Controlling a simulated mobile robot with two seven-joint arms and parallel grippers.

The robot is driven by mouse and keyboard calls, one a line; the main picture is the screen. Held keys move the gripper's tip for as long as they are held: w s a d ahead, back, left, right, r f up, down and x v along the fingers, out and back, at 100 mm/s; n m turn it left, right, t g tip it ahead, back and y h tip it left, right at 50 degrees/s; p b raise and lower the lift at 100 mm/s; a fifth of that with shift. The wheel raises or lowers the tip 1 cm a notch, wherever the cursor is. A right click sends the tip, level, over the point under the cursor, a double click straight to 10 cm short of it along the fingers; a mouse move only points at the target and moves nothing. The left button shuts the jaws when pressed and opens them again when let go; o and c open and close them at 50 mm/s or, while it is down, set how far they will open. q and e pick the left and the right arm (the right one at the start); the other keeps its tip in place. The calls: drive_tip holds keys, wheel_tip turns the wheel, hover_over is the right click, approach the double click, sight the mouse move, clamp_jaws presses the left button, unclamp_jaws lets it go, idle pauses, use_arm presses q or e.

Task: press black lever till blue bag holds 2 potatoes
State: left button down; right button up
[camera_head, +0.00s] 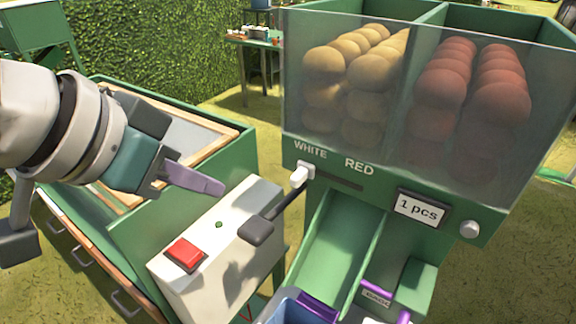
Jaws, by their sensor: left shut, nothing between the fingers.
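The black lever (257,231) has a flat paddle end and sticks out from the front of the green dispenser (400,228), above the white box. My left gripper (207,184) has purple fingers, is shut and empty, and hangs above and left of the lever, apart from it in the picture. Pale potatoes (350,62) fill the left bin and red potatoes (457,80) the right one, behind a clear front. A blue thing (285,308), perhaps the blue bag, shows at the bottom edge below the chute; its contents are hidden. The display (420,207) reads "1 pcs".
The white selector knob (300,174) sits at the WHITE end of its slot. A white box (215,260) with a red button (186,254) stands left of the empty-looking green chute (337,243). Purple parts (378,287) show at the bottom. A green cabinet (180,235) is behind my arm.

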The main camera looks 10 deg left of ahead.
use_arm(q)
drive_tip(key=shift+w+f, duration=0.1)
drive_tip(key=shift+w, duration=0.05)
hover_over(259, 224)
drive_tip(key=s, duration=0.2)
drive_tip(key=f, duration=0.7)
drive_tip(key=shift+a+f, duration=0.2)
drive_tip(key=shift+a, duration=0.15)
wheel_tip(259, 224, down, 3)
drive_tip(key=shift+s+f, duration=0.15)
drive_tip(key=shift+f, duration=0.45)
drive_tip(key=shift+f, duration=0.15)
